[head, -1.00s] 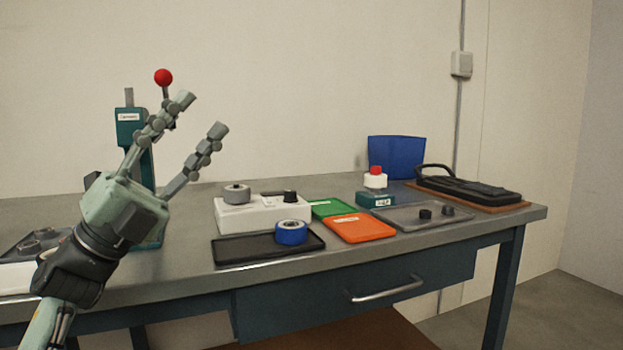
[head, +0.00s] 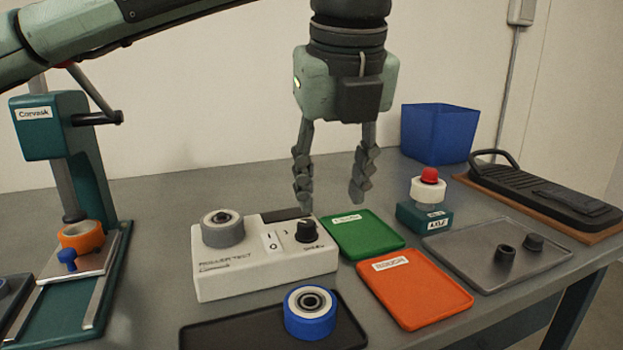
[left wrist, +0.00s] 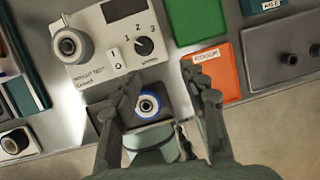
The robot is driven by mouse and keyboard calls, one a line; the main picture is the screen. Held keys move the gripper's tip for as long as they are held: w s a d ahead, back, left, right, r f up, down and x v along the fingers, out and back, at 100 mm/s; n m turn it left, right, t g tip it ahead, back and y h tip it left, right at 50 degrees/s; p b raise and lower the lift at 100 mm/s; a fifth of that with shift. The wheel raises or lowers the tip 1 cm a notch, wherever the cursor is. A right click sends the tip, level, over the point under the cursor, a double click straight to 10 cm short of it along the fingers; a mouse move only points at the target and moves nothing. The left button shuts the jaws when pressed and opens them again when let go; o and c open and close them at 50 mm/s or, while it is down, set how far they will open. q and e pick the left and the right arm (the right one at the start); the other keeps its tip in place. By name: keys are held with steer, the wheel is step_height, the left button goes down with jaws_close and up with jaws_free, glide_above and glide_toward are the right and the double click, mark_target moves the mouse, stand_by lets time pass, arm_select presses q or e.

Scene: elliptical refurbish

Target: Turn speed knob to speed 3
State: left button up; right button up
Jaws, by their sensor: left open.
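The speed knob (head: 306,231) is a black dial on the right of the white roller test box (head: 235,275). In the left wrist view the knob (left wrist: 144,45) has numbers around it, and its white mark seems to point to the upper left; the exact setting is hard to read. A white rocker switch (head: 272,241) sits left of the knob. My left gripper (head: 331,200) is open and empty, fingers pointing down, above and behind the box's right end. It also shows at the bottom of the left wrist view (left wrist: 165,90). My right gripper is in neither current view.
A grey roller (head: 222,228) sits on the box. A blue roller (head: 310,312) lies on a black tray (head: 215,335) in front. Green (head: 360,236) and orange (head: 415,295) trays lie to the right. A teal press (head: 70,150) stands left, a blue bin (head: 438,133) behind.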

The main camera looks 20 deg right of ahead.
mark_target(307, 224)
arm_select(q)
steer(key=shift+n+t+y, duration=0.4)
steer(key=shift+n+y, duration=0.1)
steer(key=shift+n, duration=0.1)
steer(key=w+f, duration=0.1)
steer(key=f, duration=0.1)
steer(key=w+a+f, duration=0.1)
steer(key=w+f, duration=0.1)
steer(key=w+f+p, duration=0.1)
steer(key=f, duration=0.1)
steer(key=shift+w+a+f, duration=0.1)
steer(key=shift+w+a, duration=0.1)
arm_select(e)
steer(key=shift+s+a+f, duration=0.15)
steer(key=shift+s+f, duration=0.05)
steer(key=shift+f, duration=0.3)
steer(key=shift+s+a+f, duration=0.1)
steer(key=shift+s+f, duration=0.1)
steer(key=shift+f, duration=0.25)
arm_select(q)
steer(key=shift+c, duration=0.4)
jaws_close()
